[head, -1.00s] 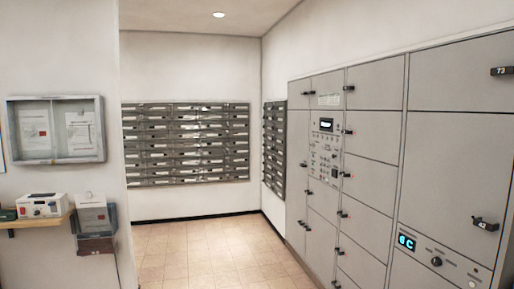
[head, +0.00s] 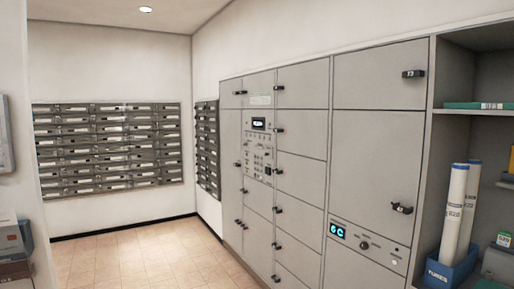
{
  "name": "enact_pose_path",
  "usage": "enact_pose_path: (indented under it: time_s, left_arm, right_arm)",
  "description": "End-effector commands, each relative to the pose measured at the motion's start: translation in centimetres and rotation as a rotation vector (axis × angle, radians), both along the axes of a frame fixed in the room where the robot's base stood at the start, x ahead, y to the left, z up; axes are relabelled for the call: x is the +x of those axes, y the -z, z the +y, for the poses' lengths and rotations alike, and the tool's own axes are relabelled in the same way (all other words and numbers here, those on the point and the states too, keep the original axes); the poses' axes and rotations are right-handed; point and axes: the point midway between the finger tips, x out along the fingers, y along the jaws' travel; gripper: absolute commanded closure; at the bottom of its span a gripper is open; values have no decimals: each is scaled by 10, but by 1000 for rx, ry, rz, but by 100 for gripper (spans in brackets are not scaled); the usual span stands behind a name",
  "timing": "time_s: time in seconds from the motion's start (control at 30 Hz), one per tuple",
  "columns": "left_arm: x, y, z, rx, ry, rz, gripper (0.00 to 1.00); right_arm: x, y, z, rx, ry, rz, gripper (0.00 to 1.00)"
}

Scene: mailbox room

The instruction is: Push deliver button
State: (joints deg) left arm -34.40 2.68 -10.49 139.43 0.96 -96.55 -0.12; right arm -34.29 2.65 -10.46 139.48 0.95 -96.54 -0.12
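A grey locker wall (head: 300,145) runs along the right side. A control panel (head: 258,145) with a small dark display, small buttons and a keypad is set in its left part. A second panel (head: 365,245) low on the locker wall has a lit cyan display (head: 337,231) that looks like "6C", with a dark round knob (head: 364,245) and small round parts to its right. The labels are too small to read, so I cannot tell which part is the deliver button. Neither of my grippers is in view.
Open shelves at the right hold white tubes (head: 455,212) in a blue box (head: 449,270). Mailboxes (head: 110,147) cover the back wall. A wall edge and small boxes (head: 12,240) stand at the left. The tiled floor (head: 130,258) is clear.

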Motion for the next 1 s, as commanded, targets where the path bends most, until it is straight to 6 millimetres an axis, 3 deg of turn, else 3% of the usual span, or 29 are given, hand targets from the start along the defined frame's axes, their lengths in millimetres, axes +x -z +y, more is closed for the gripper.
enact_pose_path:
  time_s: [0.17,0.3,0.37,1.0]
  left_arm:
    - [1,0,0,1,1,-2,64]
    - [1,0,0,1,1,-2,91]
    - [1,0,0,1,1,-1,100]
    - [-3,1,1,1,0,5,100]
  right_arm:
    - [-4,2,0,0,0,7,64]
    - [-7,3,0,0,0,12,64]
    - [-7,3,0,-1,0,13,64]
    - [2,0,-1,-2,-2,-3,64]
